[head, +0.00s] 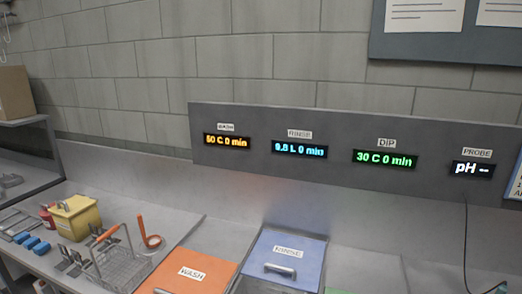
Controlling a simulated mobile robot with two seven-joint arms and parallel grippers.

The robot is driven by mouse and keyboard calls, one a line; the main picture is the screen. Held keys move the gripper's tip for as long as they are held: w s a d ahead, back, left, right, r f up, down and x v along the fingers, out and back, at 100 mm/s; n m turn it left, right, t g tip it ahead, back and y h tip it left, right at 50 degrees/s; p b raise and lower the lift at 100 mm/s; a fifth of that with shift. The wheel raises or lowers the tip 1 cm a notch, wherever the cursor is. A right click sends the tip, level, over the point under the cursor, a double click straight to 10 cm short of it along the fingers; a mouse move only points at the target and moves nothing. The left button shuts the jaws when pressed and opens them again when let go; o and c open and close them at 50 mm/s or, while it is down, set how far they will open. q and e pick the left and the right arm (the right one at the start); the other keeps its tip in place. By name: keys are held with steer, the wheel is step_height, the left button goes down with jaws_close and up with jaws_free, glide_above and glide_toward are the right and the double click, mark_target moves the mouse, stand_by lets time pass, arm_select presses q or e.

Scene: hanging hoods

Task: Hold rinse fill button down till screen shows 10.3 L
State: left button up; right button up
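The rinse screen (299,149) is a small black display on the grey back panel, under a RINSE label. Its blue text appears to read 9.8 L 0 min. The blue rinse lid (283,258), with a metal handle, lies below it on the counter. I cannot make out the rinse fill button in the head view. Neither of my grippers is in view.
The wash screen (227,142), dip screen (384,159) and probe screen (472,169) share the panel. An orange wash lid (190,271) is left of the rinse lid. A wire basket (122,265), yellow box (75,216) and several small items crowd the left counter.

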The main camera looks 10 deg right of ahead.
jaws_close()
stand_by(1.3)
